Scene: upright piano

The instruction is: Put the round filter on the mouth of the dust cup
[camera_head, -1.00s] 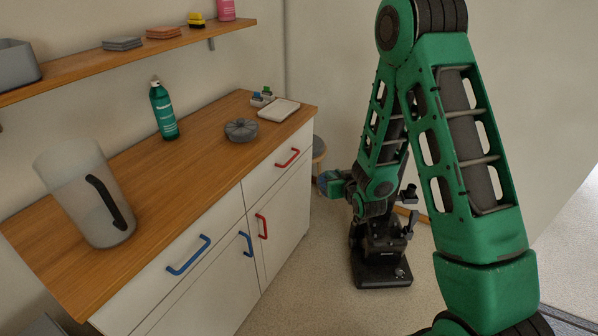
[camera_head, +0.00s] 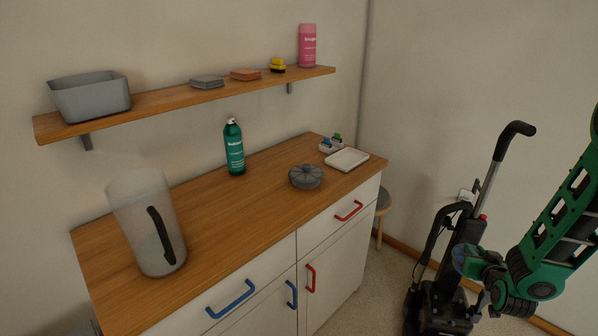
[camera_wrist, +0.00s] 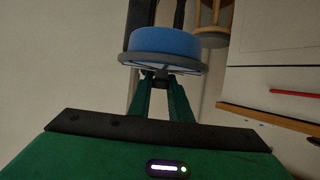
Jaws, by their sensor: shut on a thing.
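My gripper (camera_wrist: 163,92) is shut on the round filter (camera_wrist: 165,46), a blue disc with a grey ribbed rim, in the wrist view. The dust cup (camera_head: 140,218) is a cloudy, see-through cylinder with a black handle. It stands upright on the left end of the wooden counter, far from my gripper. Its mouth is at the top and looks uncovered, though the rim is faint.
A grey round lid-like part (camera_head: 306,177), a green spray bottle (camera_head: 234,148) and a white tray (camera_head: 347,160) stand on the counter (camera_head: 225,205). A wall shelf (camera_head: 180,98) hangs above. An upright vacuum cleaner (camera_head: 455,250) and a stool (camera_head: 384,201) are on the right.

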